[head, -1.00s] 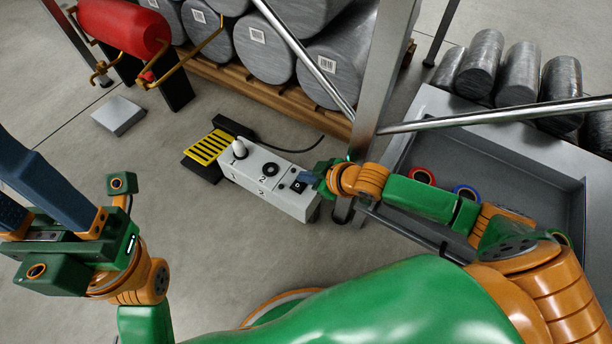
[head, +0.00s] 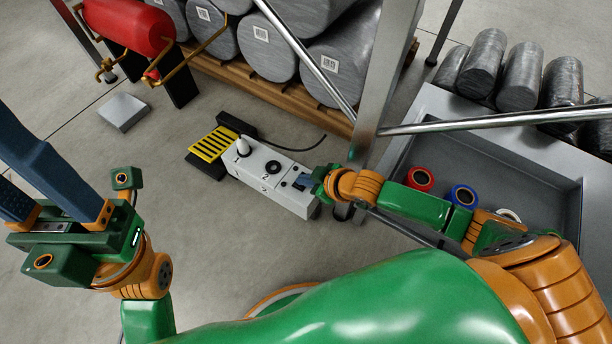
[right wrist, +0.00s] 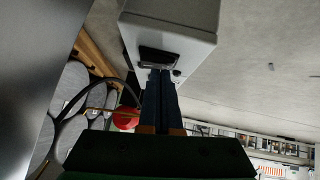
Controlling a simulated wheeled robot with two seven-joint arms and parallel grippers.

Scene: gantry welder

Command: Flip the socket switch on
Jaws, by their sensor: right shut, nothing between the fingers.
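A white control box (head: 258,164) numbered 1, 2 and 3 lies on the floor in the middle of the head view. It carries a pale lever (head: 243,147) and a black round knob (head: 273,167). My right gripper (head: 304,182) is at the box's right end, beside the 3, and partly hides that end. In the right wrist view its two blue fingers (right wrist: 160,78) are shut together with their tips at a black switch-like part (right wrist: 158,55) on the box; contact cannot be told. My left gripper (head: 22,185) is far left, fingers apart and empty, tips cut off.
A metal post (head: 378,90) with a slanting bar stands just behind my right gripper. A grey tray (head: 440,135) with coloured rings is to the right. A yellow-striped pedal (head: 213,145) adjoins the box.

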